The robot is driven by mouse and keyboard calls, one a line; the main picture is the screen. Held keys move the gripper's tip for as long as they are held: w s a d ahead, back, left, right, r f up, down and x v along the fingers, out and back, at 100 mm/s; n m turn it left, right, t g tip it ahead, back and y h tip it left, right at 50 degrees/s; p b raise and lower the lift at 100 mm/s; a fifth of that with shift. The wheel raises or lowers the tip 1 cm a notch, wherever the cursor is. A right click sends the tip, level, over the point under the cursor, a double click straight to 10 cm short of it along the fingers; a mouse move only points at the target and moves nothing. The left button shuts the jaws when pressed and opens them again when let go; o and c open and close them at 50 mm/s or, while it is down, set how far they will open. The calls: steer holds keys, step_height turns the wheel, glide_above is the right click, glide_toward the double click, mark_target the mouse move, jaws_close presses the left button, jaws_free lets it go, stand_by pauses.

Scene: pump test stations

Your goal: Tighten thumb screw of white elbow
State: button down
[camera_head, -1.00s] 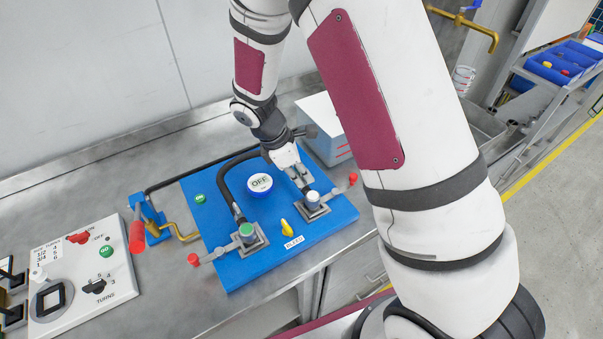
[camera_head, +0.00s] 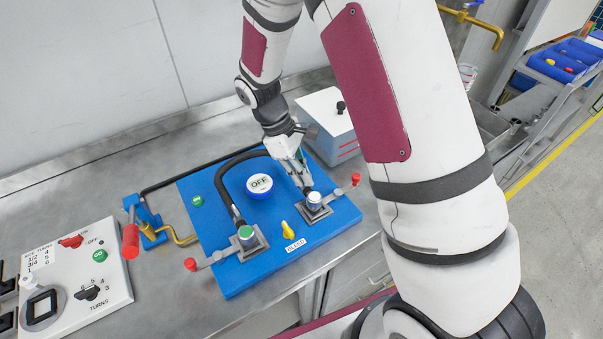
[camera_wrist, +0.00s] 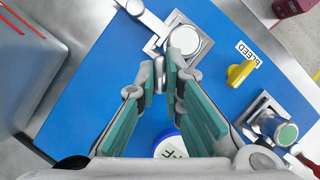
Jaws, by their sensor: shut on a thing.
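The white elbow (camera_head: 314,200) is a white-capped round fitting on a grey square plate on the right part of the blue panel (camera_head: 240,281). It also shows at the top of the wrist view (camera_wrist: 189,41). My gripper (camera_head: 304,188) reaches down to its rear side. In the wrist view, the green-padded fingers of my gripper (camera_wrist: 170,76) come together right beside the elbow. They are shut on a small part there, which I take to be the thumb screw; the fingertips mostly hide it. How tight the screw is cannot be told.
A yellow BLEED knob (camera_head: 288,230), a red-tipped lever (camera_head: 356,178) and a white box (camera_head: 326,110) are close by. A control box (camera_head: 110,259) sits at left.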

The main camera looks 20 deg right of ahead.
steer(key=m+y, duration=0.1)
steer(key=m, duration=0.2)
steer(key=shift+w+d+m+g+b, duration=0.1)
steer(key=shift+w+m+g+b, duration=0.05)
steer(key=shift+m+g+b, duration=0.25)
steer(key=shift+d+m+g+y, duration=0.15)
steer(key=shift+m+y, duration=0.25)
steer(key=shift+m, duration=0.55)
steer(key=shift+a+m+g+y, duration=0.15)
steer(key=shift+m+y, duration=0.25)
steer(key=shift+m, duration=0.55)
steer(key=shift+d, duration=0.1)
steer(key=c, duration=1.7)
jaws_free()
steer(key=d+v, duration=0.1)
steer(key=v, duration=1.1)
steer(key=shift+a, duration=0.45)
